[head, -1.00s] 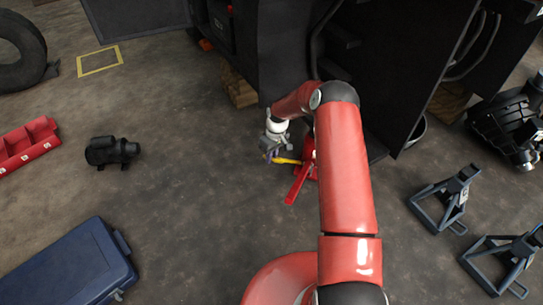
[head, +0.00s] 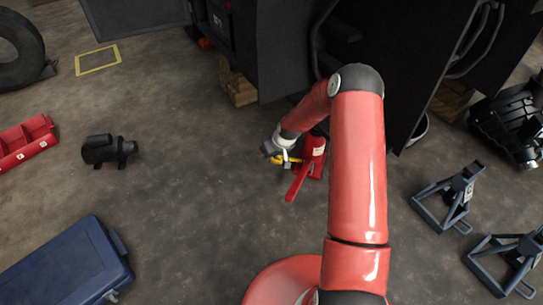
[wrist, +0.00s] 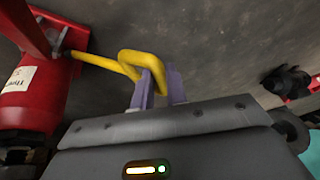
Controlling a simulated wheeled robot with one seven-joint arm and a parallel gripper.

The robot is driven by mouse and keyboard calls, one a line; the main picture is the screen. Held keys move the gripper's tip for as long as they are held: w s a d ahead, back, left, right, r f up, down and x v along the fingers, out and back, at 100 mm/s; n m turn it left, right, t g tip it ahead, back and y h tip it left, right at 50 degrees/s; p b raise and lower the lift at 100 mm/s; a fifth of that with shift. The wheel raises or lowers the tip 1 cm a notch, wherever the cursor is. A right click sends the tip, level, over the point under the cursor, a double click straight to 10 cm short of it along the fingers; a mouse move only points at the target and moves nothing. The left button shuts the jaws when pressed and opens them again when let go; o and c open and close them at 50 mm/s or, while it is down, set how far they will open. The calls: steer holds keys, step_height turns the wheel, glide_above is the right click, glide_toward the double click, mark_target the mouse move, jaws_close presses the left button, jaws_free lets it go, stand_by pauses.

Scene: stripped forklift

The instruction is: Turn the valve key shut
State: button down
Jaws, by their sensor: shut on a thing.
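The yellow valve key (head: 285,160) joins the base of a small red jack (head: 314,146). In the wrist view its looped end (wrist: 140,62) lies at my purple fingers, and its rod runs left to the red jack (wrist: 35,95). My gripper (wrist: 160,85) is shut on the looped end. In the head view my gripper (head: 276,155) is just left of the jack, tilted over the floor, with its fingers mostly hidden. The key's joint with the jack is small and partly covered in the head view.
A red lever (head: 299,183) sticks out from the jack towards me. A dark forklift body (head: 285,50) stands close behind, on wooden blocks (head: 237,88). Jack stands (head: 447,198) are at right, a motor (head: 108,150) and blue case (head: 70,262) at left. Floor between is clear.

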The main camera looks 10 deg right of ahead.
steer(key=c, duration=1.4)
jaws_free()
steer(key=p+v, duration=0.1)
steer(key=v, duration=0.6)
steer(key=shift+r, duration=0.35)
steer(key=shift+s, duration=0.15)
step_height(320, 180, up, 15)
steer(key=p, duration=0.9)
steer(key=shift+p, duration=0.35)
